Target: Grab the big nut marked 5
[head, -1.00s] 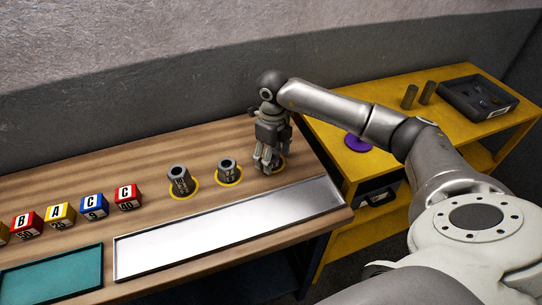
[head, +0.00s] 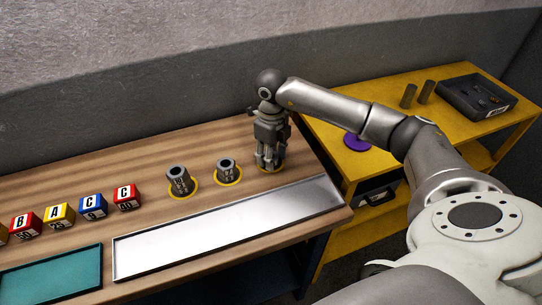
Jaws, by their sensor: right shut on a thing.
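My right gripper (head: 268,162) points down at the rightmost yellow ring (head: 281,169) on the wooden bench. Its fingers are shut on a nut there, which they mostly hide; I cannot read its mark. A larger dark grey nut (head: 178,183) stands upright on the left yellow ring, with white marks on its side too small to read. A smaller grey nut (head: 226,171) stands on the middle ring, just left of the gripper. My left gripper is not in view.
A shiny metal tray (head: 230,228) lies along the front of the bench (head: 90,180). Several lettered cubes (head: 126,197) and a teal mat (head: 50,272) are at left. A yellow table (head: 390,85) at right holds a dark bin (head: 478,97), two grey cylinders (head: 408,96) and a purple disc (head: 356,143).

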